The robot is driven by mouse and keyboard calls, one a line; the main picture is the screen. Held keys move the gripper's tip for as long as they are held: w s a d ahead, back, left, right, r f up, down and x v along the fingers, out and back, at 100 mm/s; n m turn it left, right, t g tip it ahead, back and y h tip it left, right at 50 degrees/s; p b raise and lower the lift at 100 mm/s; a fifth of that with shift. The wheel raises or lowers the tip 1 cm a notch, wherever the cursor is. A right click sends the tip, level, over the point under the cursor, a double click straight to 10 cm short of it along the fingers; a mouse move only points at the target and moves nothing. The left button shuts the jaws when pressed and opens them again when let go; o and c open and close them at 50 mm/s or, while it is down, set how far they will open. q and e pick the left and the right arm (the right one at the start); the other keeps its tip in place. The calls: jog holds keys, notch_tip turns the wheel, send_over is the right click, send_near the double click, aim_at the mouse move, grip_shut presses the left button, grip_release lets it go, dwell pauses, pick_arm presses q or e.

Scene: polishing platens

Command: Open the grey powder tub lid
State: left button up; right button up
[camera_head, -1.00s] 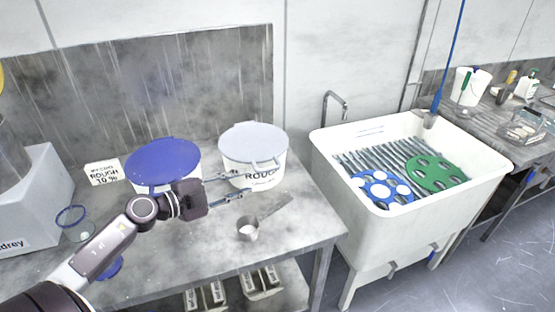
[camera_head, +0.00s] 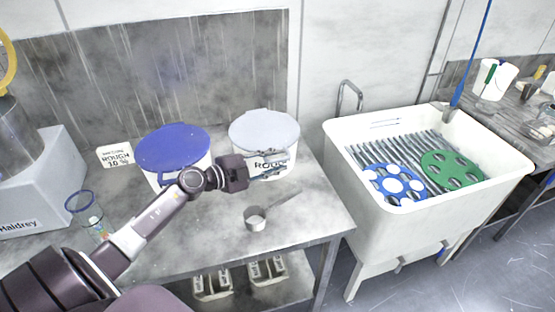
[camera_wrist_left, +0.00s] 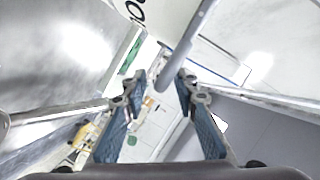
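The grey powder tub (camera_head: 252,160) is a white tub marked "ROU…", standing at the back right of the steel bench. Its pale grey lid (camera_head: 264,128) lies flat on top and looks closed, with a thin tab or handle at the front. My left gripper (camera_head: 268,171) is in front of the tub's front wall, its fingers partly blurred against the label. In the left wrist view, the left fingers (camera_wrist_left: 160,83) are apart, with the end of a grey bar (camera_wrist_left: 186,45) between their tips. Whether they touch it I cannot tell. My right gripper is out of view.
A blue-lidded tub (camera_head: 173,148) stands just left, behind my left arm. A metal scoop (camera_head: 256,219) lies on the bench in front. A sign (camera_head: 116,157) stands at the back left. A white sink (camera_head: 375,235) with blue and green discs is to the right.

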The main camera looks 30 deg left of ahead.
pick_arm(q)
jog(key=shift+w+d, duration=0.15)
jog(key=shift+w, duration=0.05)
jog(key=shift+c, duration=0.4)
grip_shut()
